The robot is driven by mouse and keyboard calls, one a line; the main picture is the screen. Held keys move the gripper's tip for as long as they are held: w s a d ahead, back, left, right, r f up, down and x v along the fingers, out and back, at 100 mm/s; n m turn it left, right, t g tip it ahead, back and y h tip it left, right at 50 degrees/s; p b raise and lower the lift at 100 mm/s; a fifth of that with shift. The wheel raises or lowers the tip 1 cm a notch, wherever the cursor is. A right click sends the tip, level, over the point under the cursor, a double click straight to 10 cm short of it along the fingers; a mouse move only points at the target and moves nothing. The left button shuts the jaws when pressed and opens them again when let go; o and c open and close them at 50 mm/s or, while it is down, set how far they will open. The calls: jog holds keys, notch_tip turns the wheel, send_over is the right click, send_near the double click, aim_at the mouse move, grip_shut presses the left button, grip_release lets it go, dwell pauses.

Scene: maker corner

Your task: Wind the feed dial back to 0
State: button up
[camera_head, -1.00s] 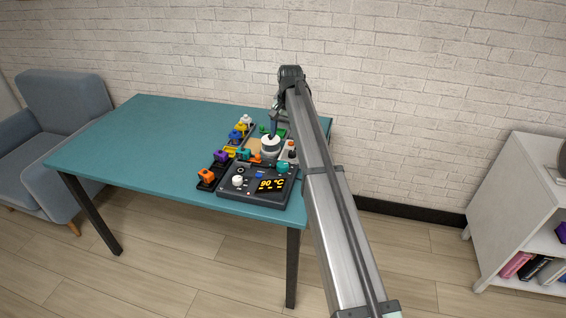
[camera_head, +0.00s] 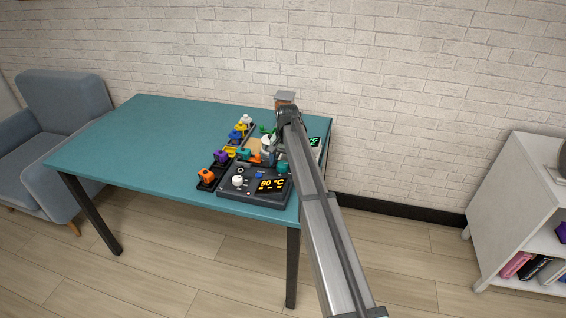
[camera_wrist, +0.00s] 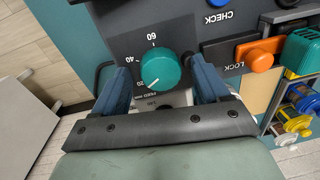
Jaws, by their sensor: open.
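The feed dial (camera_wrist: 160,69) is a round teal knob on a dark panel in the wrist view. A scale with 20, 40 and 60 runs around its left and upper side. Its white mark points to the lower left, near the 20. The 0 is not readable. My gripper (camera_wrist: 160,74) is open, with one blue-grey finger on each side of the dial and visible gaps between. I cannot tell how high the fingertips are above the panel.
An orange LOCK knob (camera_wrist: 258,55) and a CHECK label sit right of the dial. A teal part and coloured pieces lie farther right. In the head view, a control box (camera_head: 226,191) reading 90 °C stands at the front of the teal table (camera_head: 130,140). The table's left side is clear.

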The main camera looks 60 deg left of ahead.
jog(key=shift+f, duration=0.1)
jog(key=shift+c, duration=0.2)
jog(key=c, duration=1)
jog(key=n, duration=0.6)
jog(key=shift+a, duration=0.1)
jog(key=n, duration=0.5)
jog(key=shift+w+n+h, duration=0.1)
jog(key=shift+n+h, duration=0.3)
jog(key=o, duration=1)
